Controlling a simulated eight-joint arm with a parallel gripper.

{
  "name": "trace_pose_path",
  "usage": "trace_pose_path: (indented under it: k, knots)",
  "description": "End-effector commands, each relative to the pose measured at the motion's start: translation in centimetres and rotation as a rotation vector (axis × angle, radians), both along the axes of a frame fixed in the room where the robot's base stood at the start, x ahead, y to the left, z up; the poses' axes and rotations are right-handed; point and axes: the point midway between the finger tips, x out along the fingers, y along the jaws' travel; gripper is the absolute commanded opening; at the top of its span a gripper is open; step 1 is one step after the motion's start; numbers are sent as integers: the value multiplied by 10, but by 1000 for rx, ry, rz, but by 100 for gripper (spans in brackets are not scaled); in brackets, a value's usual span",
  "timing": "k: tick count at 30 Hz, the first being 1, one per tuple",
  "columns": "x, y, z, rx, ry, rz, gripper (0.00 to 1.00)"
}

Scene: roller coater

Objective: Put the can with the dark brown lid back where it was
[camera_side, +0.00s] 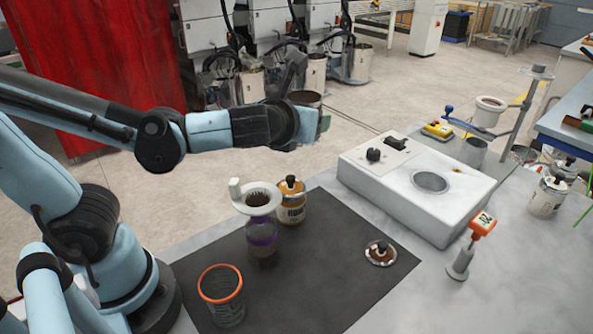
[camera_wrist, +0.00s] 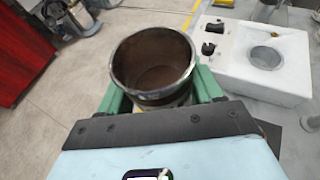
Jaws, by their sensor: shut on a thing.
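My gripper (camera_wrist: 160,97) is shut on a round, open-looking can (camera_wrist: 153,62) with a metal rim and brown inside, its green fingers on either side of it. In the side view my gripper (camera_side: 322,122) is raised above and behind the dark mat, and a brown-topped round shape (camera_side: 305,98) shows at it. I cannot tell whether the brown is a recessed lid or the inside. A yellow-labelled jar (camera_side: 291,207) with a dark knobbed lid stands on the mat. A white can (camera_side: 547,197) with a dark lid stands at the far right.
The dark mat (camera_side: 330,215) also holds a white funnel (camera_side: 257,197) over a purple-banded vessel (camera_side: 262,236), an orange-rimmed container (camera_side: 221,297) and a small dish (camera_side: 380,254). A white box with a round well (camera_side: 430,182) and an orange-topped stand (camera_side: 480,226) are at the right. The front right table is clear.

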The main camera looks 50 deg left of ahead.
Motion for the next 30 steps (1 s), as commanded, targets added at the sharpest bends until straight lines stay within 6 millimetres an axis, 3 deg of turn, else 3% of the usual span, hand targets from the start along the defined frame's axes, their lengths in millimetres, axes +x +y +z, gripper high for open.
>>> trace_pose_path:
  k: [8,18,30]
  knots:
    - [12,-18,-3,0,0,96,28]
    - [23,-57,-21,2,-1,297,28]
    - [8,-120,-60,1,-1,546,28]
